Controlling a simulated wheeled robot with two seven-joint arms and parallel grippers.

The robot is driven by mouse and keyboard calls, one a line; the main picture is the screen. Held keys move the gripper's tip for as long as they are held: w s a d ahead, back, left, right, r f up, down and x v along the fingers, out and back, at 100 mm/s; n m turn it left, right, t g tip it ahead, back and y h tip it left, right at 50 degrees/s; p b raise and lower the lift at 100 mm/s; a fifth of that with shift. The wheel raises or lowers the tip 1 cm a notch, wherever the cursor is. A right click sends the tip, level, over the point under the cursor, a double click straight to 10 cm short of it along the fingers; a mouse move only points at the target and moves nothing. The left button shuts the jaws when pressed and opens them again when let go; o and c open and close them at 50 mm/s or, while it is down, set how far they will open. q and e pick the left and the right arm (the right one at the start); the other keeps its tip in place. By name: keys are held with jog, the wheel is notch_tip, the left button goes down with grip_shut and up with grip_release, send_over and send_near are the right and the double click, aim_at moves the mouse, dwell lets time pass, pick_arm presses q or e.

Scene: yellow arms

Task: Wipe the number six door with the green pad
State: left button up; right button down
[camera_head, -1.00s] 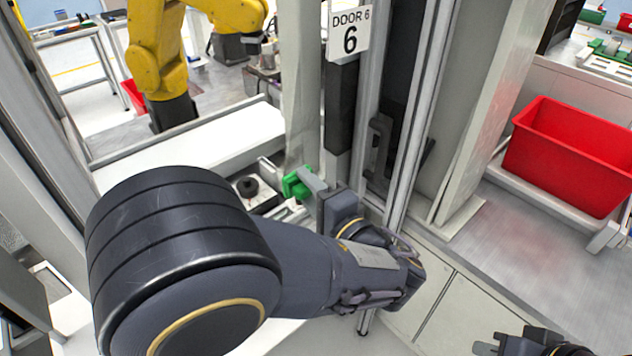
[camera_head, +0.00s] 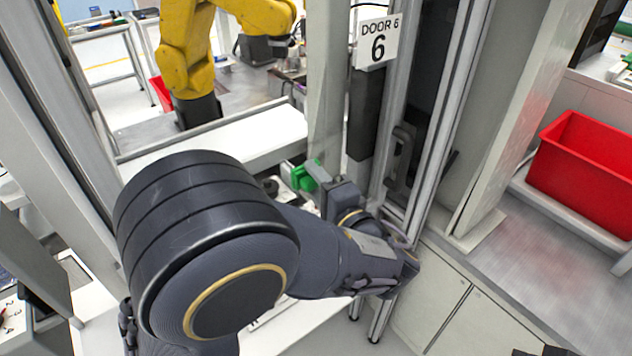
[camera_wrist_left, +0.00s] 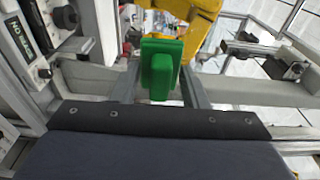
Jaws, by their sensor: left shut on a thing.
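The green pad (camera_head: 305,176) is held between the fingers of my left gripper (camera_head: 324,182), which is shut on it. In the left wrist view the pad (camera_wrist_left: 161,68) stands upright between the two fingers. The sign reading "DOOR 6" (camera_head: 377,44) hangs above a dark upright panel beside the door frame (camera_head: 434,120). The pad is below and left of the sign. I cannot tell whether it touches anything. A dark door handle (camera_head: 402,150) is to the right of the gripper. My right gripper (camera_head: 545,352) barely shows at the bottom edge, and its fingers cannot be made out.
A yellow robot arm (camera_head: 187,55) stands behind a white ledge (camera_head: 215,135) at the upper left. A red bin (camera_head: 585,165) sits on a shelf at the right. White cabinets (camera_head: 430,300) are below the door.

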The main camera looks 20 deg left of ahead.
pick_arm(q)
jog(key=shift+x, duration=1.05)
